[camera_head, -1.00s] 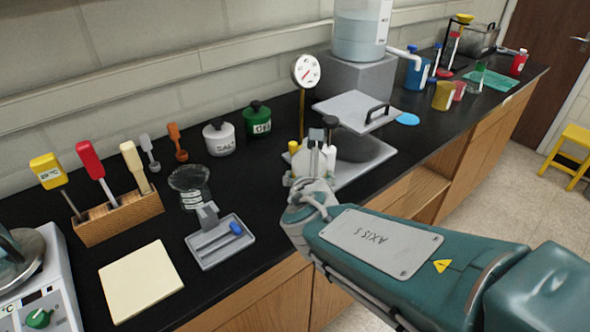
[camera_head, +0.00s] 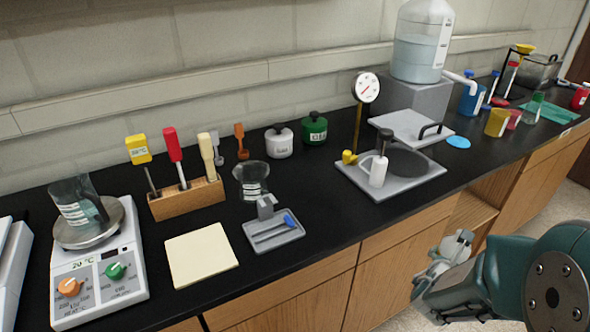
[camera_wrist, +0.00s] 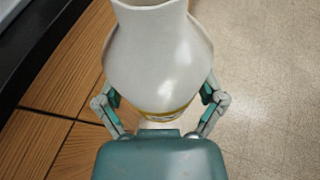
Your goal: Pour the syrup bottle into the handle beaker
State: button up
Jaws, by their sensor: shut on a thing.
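My gripper (camera_wrist: 163,105) is shut on a white bottle (camera_wrist: 155,50), which I take to be the syrup bottle. It has a rounded body, a narrower neck towards the top of the wrist view and a yellow band low down. The fingers press on both sides of it. In the head view my gripper (camera_head: 447,262) is off the bench's front edge at the lower right; the bottle is hard to make out there. A glass beaker with a dark handle (camera_head: 72,190), the handle beaker, stands on the hot plate (camera_head: 122,262) at the far left.
Another glass beaker (camera_head: 252,172) stands mid-bench behind a small grey tray (camera_head: 258,240). A tool block (camera_head: 190,200) and a cream pad (camera_head: 200,255) lie between it and the hot plate. A grey tray (camera_head: 415,182) holds a white spouted bottle (camera_head: 378,174) beside a tall gauge (camera_head: 367,88).

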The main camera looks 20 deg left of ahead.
aim_at(75, 194)
jog(key=k+u, duration=0.2)
jog(key=u, duration=0.2)
jog(key=k+j+u, duration=0.1)
jog(key=u, duration=1.65)
jog(key=k+j, duration=0.05)
